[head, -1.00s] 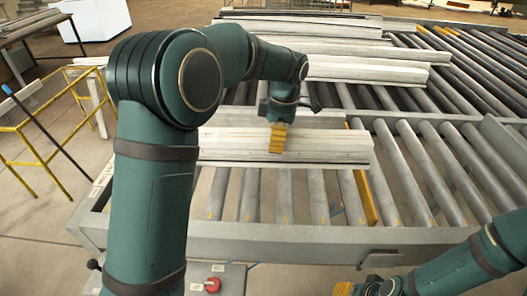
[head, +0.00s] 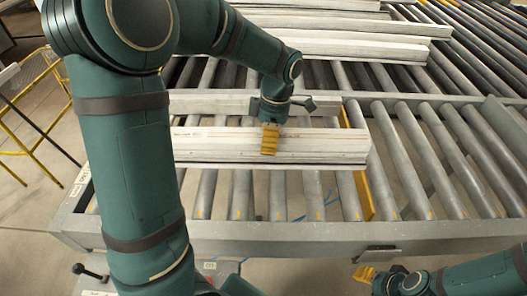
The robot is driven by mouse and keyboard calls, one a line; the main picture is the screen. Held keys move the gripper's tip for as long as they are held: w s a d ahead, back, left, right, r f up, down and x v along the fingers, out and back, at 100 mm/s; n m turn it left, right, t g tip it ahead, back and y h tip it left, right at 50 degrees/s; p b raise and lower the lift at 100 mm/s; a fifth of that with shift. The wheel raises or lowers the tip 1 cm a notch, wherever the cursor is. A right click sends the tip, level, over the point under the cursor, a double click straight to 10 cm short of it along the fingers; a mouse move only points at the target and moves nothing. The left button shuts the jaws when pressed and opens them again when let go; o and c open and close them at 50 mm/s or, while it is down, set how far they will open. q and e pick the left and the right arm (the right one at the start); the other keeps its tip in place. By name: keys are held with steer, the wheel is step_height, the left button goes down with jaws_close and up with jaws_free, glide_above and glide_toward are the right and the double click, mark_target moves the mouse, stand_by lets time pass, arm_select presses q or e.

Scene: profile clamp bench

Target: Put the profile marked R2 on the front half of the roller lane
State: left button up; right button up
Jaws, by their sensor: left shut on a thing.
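A long pale grey-white profile (head: 325,146) lies across the front part of the roller lane (head: 317,205), level and running left to right. My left gripper (head: 270,140) comes down on it from above with yellow fingers and is shut on it right of the middle. My arm hides the profile's left end. I cannot read an R2 mark on it, nor tell whether it rests on the rollers or is just above them. My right gripper (head: 364,272) is low at the right, in front of the lane and apart from the profile; its opening is unclear.
More long profiles (head: 350,48) lie at the back. A yellow divider (head: 362,180) stands near the held profile's right end, with another set of rollers (head: 440,150) beyond. A yellow rail frame (head: 38,135) stands at the left. Bare rollers lie in front of the profile.

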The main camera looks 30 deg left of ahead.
mark_target(268, 157)
arm_select(q)
steer(key=shift+w+f, duration=0.1)
steer(key=shift+f, duration=3.35)
steer(key=shift+f+b, duration=0.15)
steer(key=shift+b, duration=0.15)
steer(key=o, duration=1.3)
steer(key=r, duration=0.4)
steer(key=w+r, duration=0.1)
steer(key=r, duration=0.3)
steer(key=w+r+p, duration=0.1)
steer(key=r, duration=0.3)
steer(key=shift+d, duration=0.2)
